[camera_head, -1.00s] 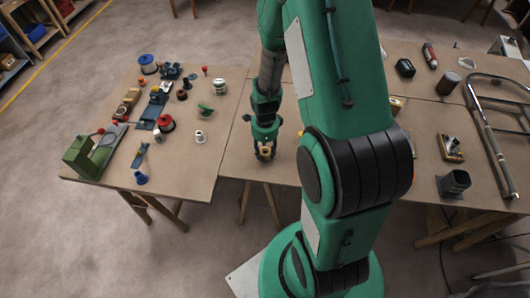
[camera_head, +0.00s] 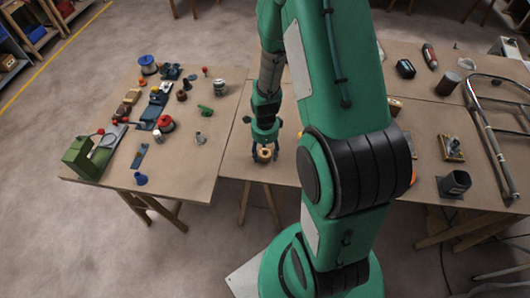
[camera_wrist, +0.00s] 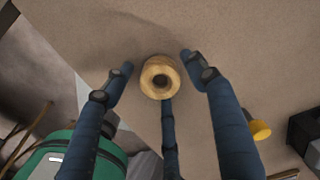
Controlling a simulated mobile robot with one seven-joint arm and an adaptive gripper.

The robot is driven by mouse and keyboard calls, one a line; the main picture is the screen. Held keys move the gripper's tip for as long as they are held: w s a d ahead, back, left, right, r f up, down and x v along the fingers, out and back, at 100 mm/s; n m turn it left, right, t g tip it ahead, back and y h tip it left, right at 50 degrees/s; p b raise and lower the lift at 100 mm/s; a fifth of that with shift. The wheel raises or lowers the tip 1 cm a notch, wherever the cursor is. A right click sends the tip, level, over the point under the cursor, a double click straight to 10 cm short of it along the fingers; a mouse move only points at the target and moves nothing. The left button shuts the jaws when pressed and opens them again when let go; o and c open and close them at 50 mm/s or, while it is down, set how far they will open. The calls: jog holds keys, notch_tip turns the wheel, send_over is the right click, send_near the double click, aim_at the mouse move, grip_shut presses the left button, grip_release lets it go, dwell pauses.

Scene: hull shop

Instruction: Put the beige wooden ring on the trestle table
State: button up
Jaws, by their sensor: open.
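The beige wooden ring (camera_head: 264,155) is on the trestle table (camera_head: 238,160), near its front edge. In the wrist view the ring (camera_wrist: 150,80) shows its round end and dark hole, with bare tabletop around it. My gripper (camera_head: 264,149) is open at the ring. Its blue fingers also show in the wrist view (camera_wrist: 157,62), spread to both sides with gaps to the ring. A middle finger reaches close to the ring's lower edge; I cannot tell whether it touches. The ring's underside is hidden.
Left of a narrow gap, another table (camera_head: 190,185) holds spools, tools and a green machine (camera_head: 85,155). To the right stand a dark square cup (camera_head: 455,183), a small wooden-based device (camera_head: 451,148) and a bent metal tube frame (camera_head: 490,130). The tabletop around the ring is clear.

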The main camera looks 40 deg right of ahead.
notch_tip(320, 180, up, 12)
jog(key=p, duration=0.2)
jog(key=shift+r+p, duration=0.15)
jog(key=shift+p, duration=0.25)
dwell(0.6)
notch_tip(320, 180, up, 13)
jog(key=n+t, duration=0.2)
jog(key=n, duration=0.4)
send_over(265, 154)
jog(key=a, duration=0.5)
jog(key=s+a+r+n, duration=0.3)
jog(key=a+r+n, duration=0.25)
jog(key=r, duration=0.35)
jog(key=s+a+r+n+t, duration=0.1)
jog(key=s+a+r+n, duration=0.2)
jog(key=s+r+n, duration=0.3)
jog(key=s+a+r+n+t, duration=0.2)
jog(key=s+a+r+n, duration=0.1)
jog(key=s+r+n, duration=0.3)
jog(key=shift+s+a+r+n+t, duration=0.3)
jog(key=shift+s+r+n, duration=0.05)
jog(key=shift+s+r, duration=0.3)
